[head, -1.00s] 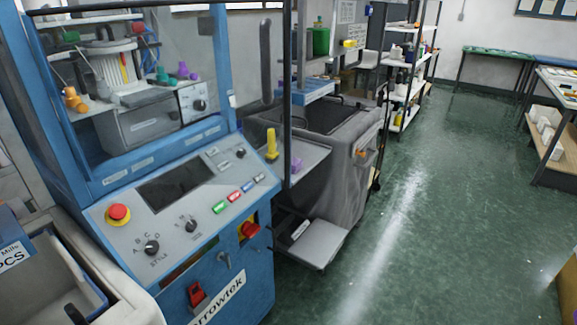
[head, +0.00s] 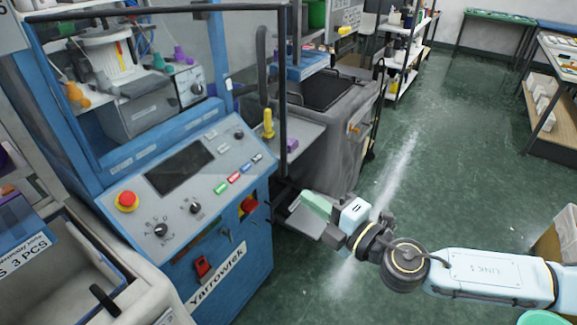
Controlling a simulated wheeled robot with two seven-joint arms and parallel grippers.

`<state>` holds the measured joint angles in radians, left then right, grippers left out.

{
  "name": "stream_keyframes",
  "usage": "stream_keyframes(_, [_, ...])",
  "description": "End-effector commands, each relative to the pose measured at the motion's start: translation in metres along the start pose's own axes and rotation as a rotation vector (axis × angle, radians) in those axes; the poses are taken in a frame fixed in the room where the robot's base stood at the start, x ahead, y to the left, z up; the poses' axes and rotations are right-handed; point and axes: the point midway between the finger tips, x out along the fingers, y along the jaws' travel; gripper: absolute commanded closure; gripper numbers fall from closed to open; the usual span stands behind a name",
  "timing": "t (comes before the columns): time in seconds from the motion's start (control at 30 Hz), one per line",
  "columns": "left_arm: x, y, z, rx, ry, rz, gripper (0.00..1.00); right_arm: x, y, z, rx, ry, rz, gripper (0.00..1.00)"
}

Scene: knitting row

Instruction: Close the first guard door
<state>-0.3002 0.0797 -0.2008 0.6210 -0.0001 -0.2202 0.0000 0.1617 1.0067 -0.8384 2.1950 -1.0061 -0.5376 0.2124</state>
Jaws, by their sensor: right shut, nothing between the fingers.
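The guard door (head: 284,100) is a clear panel with a thin dark frame on the blue knitting machine (head: 228,262). Its dark upright edge and long dark handle (head: 262,65) stand to the right of the machine's blue post, so it looks open; its exact angle is hard to tell. My right gripper (head: 305,200) is at the lower middle, with pale green fingers shut and empty. It is right of the control panel and below the door handle, apart from the door in the picture. My left gripper is not in view.
The control panel has a red stop button (head: 126,200) and a yellow lever (head: 268,124) stands beside it. A grey covered machine (head: 335,130) is behind my right gripper. A grey bin (head: 75,270) is at lower left.

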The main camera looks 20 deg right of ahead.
Motion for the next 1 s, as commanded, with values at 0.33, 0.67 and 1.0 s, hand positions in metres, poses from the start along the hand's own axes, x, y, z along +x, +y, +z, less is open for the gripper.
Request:
stream_keyframes(0.33, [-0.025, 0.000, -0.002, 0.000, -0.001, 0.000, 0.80, 0.071, 0.004, 0.000, 0.000, 0.000, 0.002, 1.00])
stream_keyframes(0.67, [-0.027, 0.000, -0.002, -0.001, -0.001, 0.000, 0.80, 0.098, 0.000, 0.027, -0.001, 0.000, -0.001, 1.00])
stream_keyframes(1.0, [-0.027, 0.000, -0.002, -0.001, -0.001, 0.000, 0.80, 0.100, 0.000, 0.029, 0.001, 0.000, -0.001, 1.00])
